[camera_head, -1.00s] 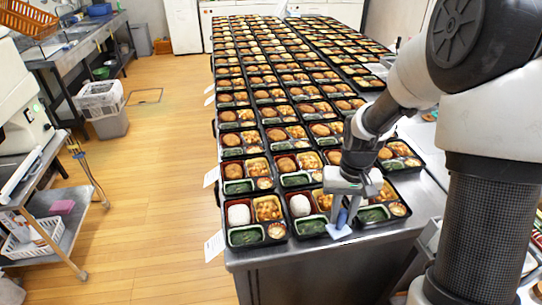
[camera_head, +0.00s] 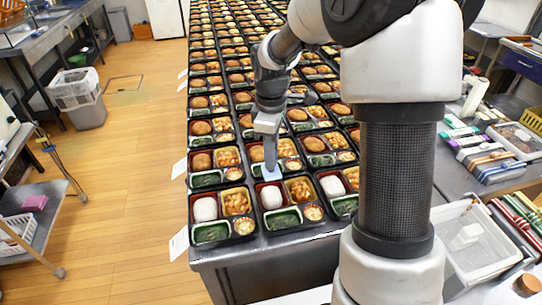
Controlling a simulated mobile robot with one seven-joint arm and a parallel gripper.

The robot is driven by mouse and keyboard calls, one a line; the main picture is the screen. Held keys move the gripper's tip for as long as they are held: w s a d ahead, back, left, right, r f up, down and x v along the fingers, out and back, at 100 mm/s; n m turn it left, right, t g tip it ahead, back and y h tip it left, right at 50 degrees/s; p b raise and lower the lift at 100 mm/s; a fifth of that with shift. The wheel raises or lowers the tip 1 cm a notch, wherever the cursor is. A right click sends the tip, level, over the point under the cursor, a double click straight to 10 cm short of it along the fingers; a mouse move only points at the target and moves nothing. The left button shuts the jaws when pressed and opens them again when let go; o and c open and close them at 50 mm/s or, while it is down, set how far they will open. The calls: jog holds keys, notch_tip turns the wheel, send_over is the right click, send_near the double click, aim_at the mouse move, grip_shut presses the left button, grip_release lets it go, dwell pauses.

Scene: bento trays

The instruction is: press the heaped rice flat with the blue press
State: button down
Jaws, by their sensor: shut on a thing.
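My gripper (camera_head: 268,128) points down and is shut on the blue press, whose pale blue flat plate (camera_head: 271,173) hangs below the jaws. In the picture the plate lies just above the white rice (camera_head: 271,197) of the middle front tray (camera_head: 261,226). A gap shows between plate and rice; the height of the plate is hard to tell. More white rice shows in the front left tray (camera_head: 205,209) and in the front right tray (camera_head: 332,186), the latter partly beside my arm. The rice looks rounded.
Rows of black bento trays with brown fried pieces cover the long steel table (camera_head: 290,262) behind the front row. A side counter on the right holds a clear bin (camera_head: 470,240) and packages. Wooden floor (camera_head: 135,190) lies open on the left.

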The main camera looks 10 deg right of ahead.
jog(key=shift+f+b, duration=2)
jog(key=shift+f, duration=0.65)
jog(key=shift+f+b, duration=0.85)
jog(key=shift+f, duration=0.5)
jog(key=shift+f+p, duration=0.35)
jog(key=shift+f, duration=0.5)
dwell(3.1)
